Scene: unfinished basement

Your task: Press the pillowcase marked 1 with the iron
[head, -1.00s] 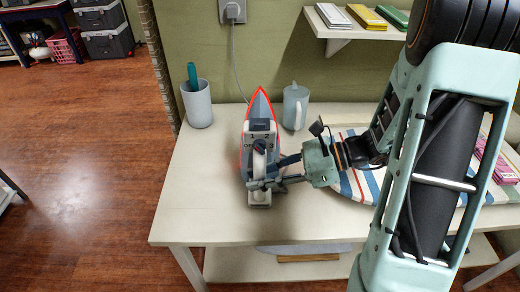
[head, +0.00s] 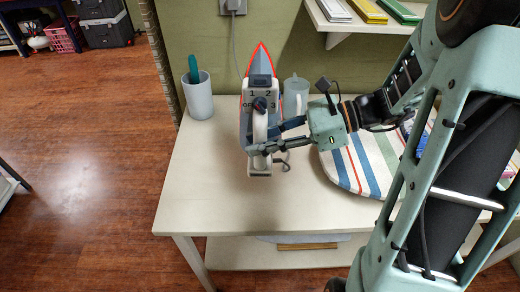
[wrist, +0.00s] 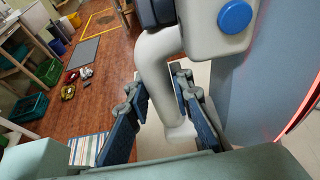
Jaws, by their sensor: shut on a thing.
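The iron (head: 259,88) is upright, point up, with a grey soleplate edged in glowing red and a dial marked OFF, 1, 2, 3. My gripper (head: 262,146) is shut on its white handle from the right. In the wrist view the handle (wrist: 158,65) passes between the blue-padded fingers of my gripper (wrist: 165,112), and the soleplate (wrist: 262,85) is at right. The iron appears held above the table. The striped ironing board (head: 350,172) lies right of it, partly behind my arm. I cannot make out a pillowcase marked 1.
A cup with a teal item (head: 198,98) stands left of the iron on the white table (head: 205,190); a pale blue jug (head: 296,92) is close behind it. A cord runs to the wall socket (head: 233,6). A shelf (head: 345,24) hangs above. The table's front left is clear.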

